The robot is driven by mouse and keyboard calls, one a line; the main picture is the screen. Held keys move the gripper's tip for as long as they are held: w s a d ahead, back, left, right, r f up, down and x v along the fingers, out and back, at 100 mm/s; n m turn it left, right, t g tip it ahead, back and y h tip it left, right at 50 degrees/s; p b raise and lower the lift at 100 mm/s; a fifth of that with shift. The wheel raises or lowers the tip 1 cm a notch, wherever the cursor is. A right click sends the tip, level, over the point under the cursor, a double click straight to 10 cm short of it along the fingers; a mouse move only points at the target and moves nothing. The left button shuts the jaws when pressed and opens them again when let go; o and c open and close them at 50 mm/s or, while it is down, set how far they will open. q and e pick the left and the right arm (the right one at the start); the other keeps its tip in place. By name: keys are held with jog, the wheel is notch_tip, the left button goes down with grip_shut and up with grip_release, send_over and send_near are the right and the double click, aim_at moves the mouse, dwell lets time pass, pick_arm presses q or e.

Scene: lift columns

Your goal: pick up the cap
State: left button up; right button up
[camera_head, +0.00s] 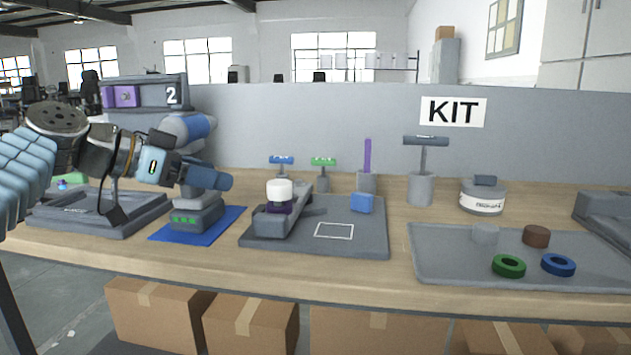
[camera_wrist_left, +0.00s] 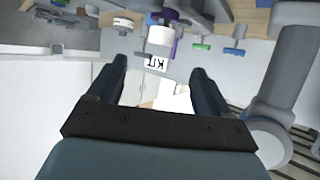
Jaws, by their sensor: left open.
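The cap looks to be the white cylinder (camera_head: 279,189) on top of a purple body (camera_head: 279,207) held in a grey fixture (camera_head: 268,230) at the middle of the bench. In the left wrist view, upside down, the white cap (camera_wrist_left: 160,36) shows beyond the fingertips, between their lines. My left gripper (camera_head: 186,160) is left of the cap and higher, apart from it. In the wrist view its dark fingers (camera_wrist_left: 157,72) are spread with nothing between them. My right gripper is not in view.
A grey device with a green display (camera_head: 196,219) stands on a blue mat (camera_head: 222,222) close to my left gripper. A blue block (camera_head: 361,203) sits right of the fixture. A grey tray (camera_head: 450,267) with rings is at the right. Tool holders stand behind.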

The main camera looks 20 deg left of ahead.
aim_at(271, 184)
pick_arm(q)
jog(key=x, duration=0.9)
jog(key=shift+r, duration=0.2)
jog(key=shift+p+x, duration=0.5)
jog(key=shift+x, duration=2.3)
jog(key=shift+r, duration=0.15)
jog(key=c, duration=1.1)
jog(key=shift+o, duration=0.2)
